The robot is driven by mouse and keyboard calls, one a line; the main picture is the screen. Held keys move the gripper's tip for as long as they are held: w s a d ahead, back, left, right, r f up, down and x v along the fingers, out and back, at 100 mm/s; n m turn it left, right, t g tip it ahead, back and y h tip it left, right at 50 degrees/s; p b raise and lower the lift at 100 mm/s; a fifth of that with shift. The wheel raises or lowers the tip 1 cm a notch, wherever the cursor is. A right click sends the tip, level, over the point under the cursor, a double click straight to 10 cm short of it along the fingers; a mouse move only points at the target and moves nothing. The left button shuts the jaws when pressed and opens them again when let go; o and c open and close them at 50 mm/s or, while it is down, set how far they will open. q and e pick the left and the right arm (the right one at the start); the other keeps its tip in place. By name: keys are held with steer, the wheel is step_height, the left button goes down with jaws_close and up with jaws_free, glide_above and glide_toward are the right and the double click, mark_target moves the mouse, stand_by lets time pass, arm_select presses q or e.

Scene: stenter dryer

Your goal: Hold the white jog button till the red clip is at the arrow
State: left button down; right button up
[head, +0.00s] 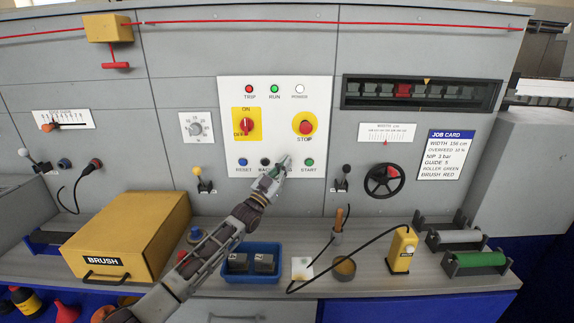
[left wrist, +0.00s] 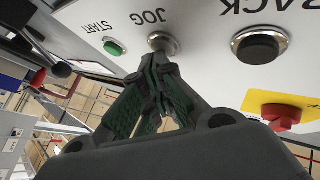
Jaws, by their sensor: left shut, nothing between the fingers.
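The white jog button (left wrist: 161,42) shows in the left wrist view under the word JOG; in the head view my gripper hides it. My left gripper (head: 284,162) is shut and empty, with its fingertips (left wrist: 160,65) at the button's face. I cannot tell whether they touch or press it. The red clip (head: 402,90) sits in the dark window among several dark clips. The yellow arrow (head: 427,81) is on the window's top edge, to the right of the red clip. My right gripper is not in view.
The green start button (head: 309,162) and black back button (head: 265,162) flank the jog button. The stop knob (head: 305,127) is above. A brush box (head: 140,235), blue tray (head: 251,277) and yellow pendant (head: 402,250) stand on the shelf below.

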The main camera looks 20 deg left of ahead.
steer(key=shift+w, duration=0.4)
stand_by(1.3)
arm_select(q)
steer(key=shift+s, duration=0.1)
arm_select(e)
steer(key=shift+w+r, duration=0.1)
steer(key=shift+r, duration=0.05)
arm_select(q)
steer(key=s+d+p, duration=0.1)
steer(key=s+p, duration=0.3)
steer(key=s, duration=0.2)
steer(key=shift+s+d+p, duration=0.15)
steer(key=shift+d+p, duration=0.15)
steer(key=shift+d, duration=0.1)
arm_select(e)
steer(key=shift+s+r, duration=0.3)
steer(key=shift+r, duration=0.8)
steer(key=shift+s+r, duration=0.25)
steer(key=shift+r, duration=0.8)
